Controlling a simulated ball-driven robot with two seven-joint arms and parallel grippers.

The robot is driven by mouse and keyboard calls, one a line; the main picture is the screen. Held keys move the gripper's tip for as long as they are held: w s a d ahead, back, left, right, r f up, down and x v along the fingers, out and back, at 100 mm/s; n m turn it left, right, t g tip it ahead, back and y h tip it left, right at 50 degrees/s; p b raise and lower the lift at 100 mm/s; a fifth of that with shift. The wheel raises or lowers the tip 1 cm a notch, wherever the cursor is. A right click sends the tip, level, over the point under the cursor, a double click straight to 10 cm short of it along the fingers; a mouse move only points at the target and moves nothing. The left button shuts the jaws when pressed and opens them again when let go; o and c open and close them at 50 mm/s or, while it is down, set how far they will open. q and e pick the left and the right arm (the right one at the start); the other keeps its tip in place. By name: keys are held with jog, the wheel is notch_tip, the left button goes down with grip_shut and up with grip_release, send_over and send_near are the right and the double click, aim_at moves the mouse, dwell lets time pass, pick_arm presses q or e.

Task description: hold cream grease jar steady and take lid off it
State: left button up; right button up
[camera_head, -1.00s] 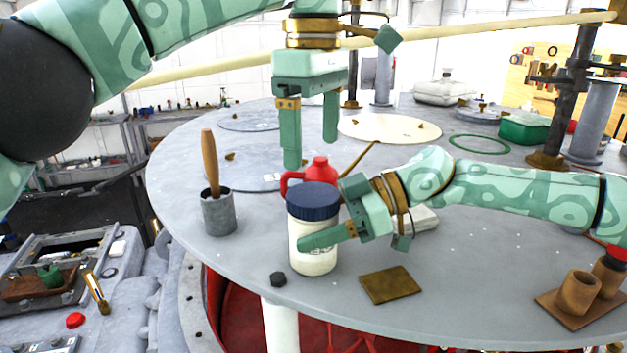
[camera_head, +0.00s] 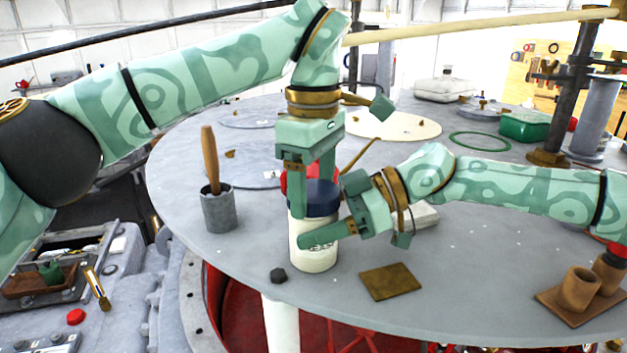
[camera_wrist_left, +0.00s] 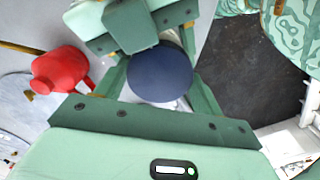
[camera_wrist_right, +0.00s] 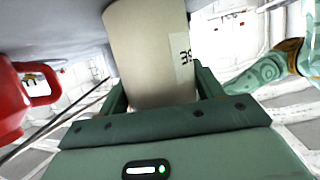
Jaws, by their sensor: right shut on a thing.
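The cream grease jar (camera_head: 312,261) stands upright near the front edge of the round grey table, with its dark blue lid (camera_head: 322,198) on top. My right gripper (camera_head: 318,233) is shut on the jar's body from the right. The right wrist view shows the jar (camera_wrist_right: 145,55) between its fingers. My left gripper (camera_head: 314,197) points down from above, its open fingers on either side of the lid. The lid (camera_wrist_left: 160,75) shows between them in the left wrist view. I cannot tell whether a finger touches it.
A red jug (camera_head: 295,180) stands close behind the jar; it also shows in the left wrist view (camera_wrist_left: 62,70). A grey cup with a wooden handle (camera_head: 218,210) is to the left. A dark nut (camera_head: 278,276) and a brown plate (camera_head: 390,281) lie in front.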

pick_arm(q)
jog(key=c, duration=0.4)
jog(key=n, duration=0.7)
jog(key=shift+n, duration=0.3)
jog(key=n, duration=0.5)
jog(key=shift+n, duration=0.3)
jog(key=o, duration=1.1)
jog(key=shift+c, duration=0.2)
